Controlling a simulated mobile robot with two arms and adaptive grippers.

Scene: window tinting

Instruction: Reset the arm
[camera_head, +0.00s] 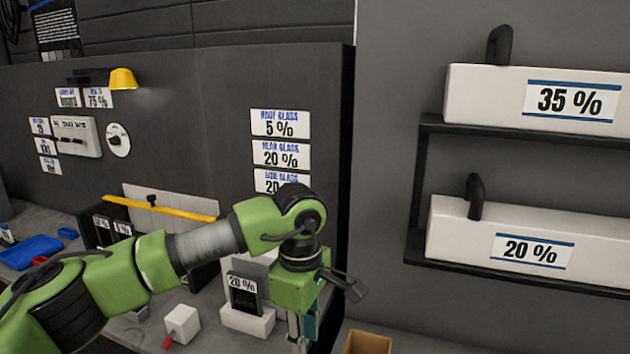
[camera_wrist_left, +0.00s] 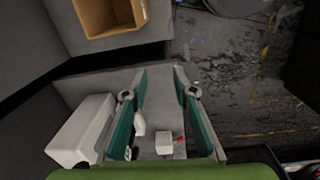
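My left arm (camera_head: 205,245) comes in from the left in the head view, green with black joints, and is bent down at the wrist. My left gripper (camera_head: 303,335) hangs at its end, pointing down over the workbench near its right end. In the left wrist view the two teal-padded fingers of this gripper (camera_wrist_left: 154,80) are spread apart with nothing held between them. A white block (camera_wrist_left: 164,143) shows beyond the gap, on the surface below. My right arm and gripper are not in view.
A black box labelled 20 % (camera_head: 243,293) stands in a white holder (camera_head: 247,320) close beside the gripper. A small white block (camera_head: 183,322) sits to the left. An open cardboard box (camera_head: 367,343) is at the lower right. Shelves hold white boxes labelled 35 % (camera_head: 480,95) and 20 % (camera_head: 460,230).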

